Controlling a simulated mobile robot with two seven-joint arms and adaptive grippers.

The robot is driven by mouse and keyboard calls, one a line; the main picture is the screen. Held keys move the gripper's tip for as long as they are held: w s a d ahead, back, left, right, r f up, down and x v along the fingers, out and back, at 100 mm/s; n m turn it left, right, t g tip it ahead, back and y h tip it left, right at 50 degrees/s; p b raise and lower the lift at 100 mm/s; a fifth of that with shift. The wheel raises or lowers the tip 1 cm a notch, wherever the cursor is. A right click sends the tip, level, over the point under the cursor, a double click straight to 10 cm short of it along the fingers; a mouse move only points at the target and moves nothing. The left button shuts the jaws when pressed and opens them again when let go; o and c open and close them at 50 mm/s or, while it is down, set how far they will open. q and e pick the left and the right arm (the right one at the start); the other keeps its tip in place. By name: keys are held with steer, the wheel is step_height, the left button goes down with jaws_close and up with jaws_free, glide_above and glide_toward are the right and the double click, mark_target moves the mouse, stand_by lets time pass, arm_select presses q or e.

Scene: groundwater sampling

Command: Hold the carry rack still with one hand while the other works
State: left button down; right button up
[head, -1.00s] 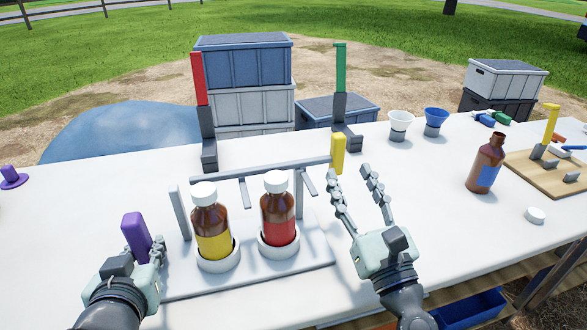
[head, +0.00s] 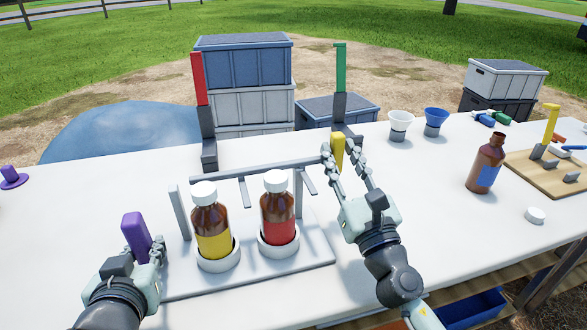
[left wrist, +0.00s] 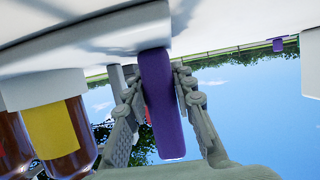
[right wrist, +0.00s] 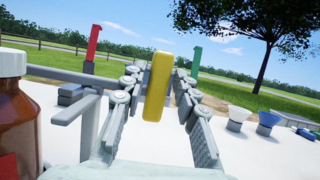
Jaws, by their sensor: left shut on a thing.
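The carry rack (head: 300,258) is a pale base with grey posts and a crossbar on the white table. It holds two brown bottles with white caps, one with a yellow label (head: 212,244) and one with a red label (head: 278,229), both upright in white ring holders. My left gripper (head: 146,252) is shut on the upright purple handle (head: 136,228) at the rack's left side; the left wrist view shows this handle (left wrist: 163,110) between the fingers. My right gripper (head: 343,160) is open, its fingers on either side of the yellow handle (right wrist: 157,88) by the bar's right end.
A red post (head: 199,80) and a green post (head: 340,68) stand at the table's back edge. At right are a loose uncapped brown bottle (head: 486,165), a white cap (head: 535,215), two cups (head: 435,122) and a wooden board (head: 545,178).

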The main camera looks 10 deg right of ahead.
steer(key=c, duration=0.5)
steer(key=shift+s+a, duration=0.1)
steer(key=shift+a, duration=1.7)
steer(key=o, duration=1)
steer(key=v, duration=1.2)
steer(key=shift+d, duration=0.1)
